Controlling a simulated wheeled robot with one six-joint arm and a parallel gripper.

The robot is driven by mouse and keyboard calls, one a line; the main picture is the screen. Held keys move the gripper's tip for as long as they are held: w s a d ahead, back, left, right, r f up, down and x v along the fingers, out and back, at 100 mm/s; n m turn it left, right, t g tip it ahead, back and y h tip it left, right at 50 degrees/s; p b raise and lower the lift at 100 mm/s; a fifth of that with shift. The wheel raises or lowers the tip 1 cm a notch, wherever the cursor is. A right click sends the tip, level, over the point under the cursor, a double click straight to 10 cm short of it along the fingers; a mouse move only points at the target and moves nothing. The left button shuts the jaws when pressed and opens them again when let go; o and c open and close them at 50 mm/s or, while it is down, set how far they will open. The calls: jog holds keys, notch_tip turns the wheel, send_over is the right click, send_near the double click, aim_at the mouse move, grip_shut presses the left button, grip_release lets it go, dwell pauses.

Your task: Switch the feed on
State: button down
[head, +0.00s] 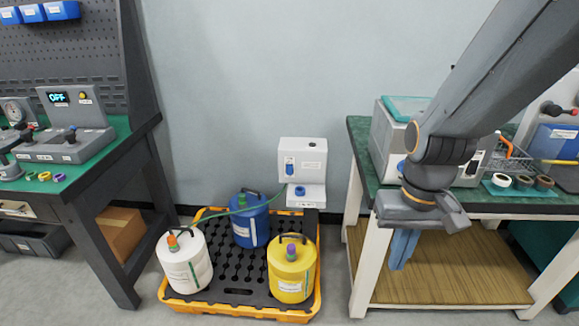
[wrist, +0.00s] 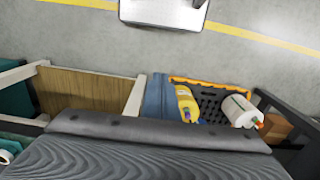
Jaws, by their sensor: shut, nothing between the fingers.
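A white box unit (head: 303,160) with a blue control (head: 289,165) on its front stands on a post behind the spill pallet. A smaller white block (head: 305,194) with a blue knob is below it, and a green tube runs from there to the blue drum (head: 249,220). A grey test console (head: 72,115) on the left bench has a lit display (head: 59,97) reading OFF. My gripper (head: 400,252) points down in front of the right bench, shut and empty, apart from these units. Its blue fingers (wrist: 157,97) show in the wrist view.
A yellow-rimmed spill pallet (head: 240,313) holds the blue drum, a white drum (head: 185,262) and a yellow drum (head: 291,270). The right bench (head: 357,150) carries a grey machine and rolls. Floor is clear between pallet and right bench.

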jog(key=shift+w, duration=0.35)
jog(key=w+a+f+n+t+y+b, duration=0.1)
jog(key=w+a+f+n+t+b, duration=0.2)
jog(key=w, duration=0.7)
jog(key=w+a+f+n+t+b, duration=0.1)
jog(key=w+a+f+t+b, duration=0.25)
jog(key=w, duration=0.75)
jog(key=w+a+f+n+t+y+b, duration=0.1)
jog(key=w+f+n+t+b, duration=0.15)
jog(key=w+f, duration=0.55)
jog(key=w+a+f+n+t+y+b, duration=0.1)
jog(key=w+a+n+t+y+b, duration=0.2)
jog(key=w+a+y+b, duration=0.2)
jog(key=w+a+f+n+t+y+b, duration=0.1)
jog(key=w+a+n+t+y+b, duration=0.2)
jog(key=a, duration=0.7)
jog(key=w+y+b, duration=0.1)
jog(key=w+y, duration=0.1)
jog(key=y, duration=0.1)
jog(key=shift+w+f+t+b, duration=0.2)
jog(key=shift+f+t+b, duration=0.1)
jog(key=shift+b, duration=0.1)
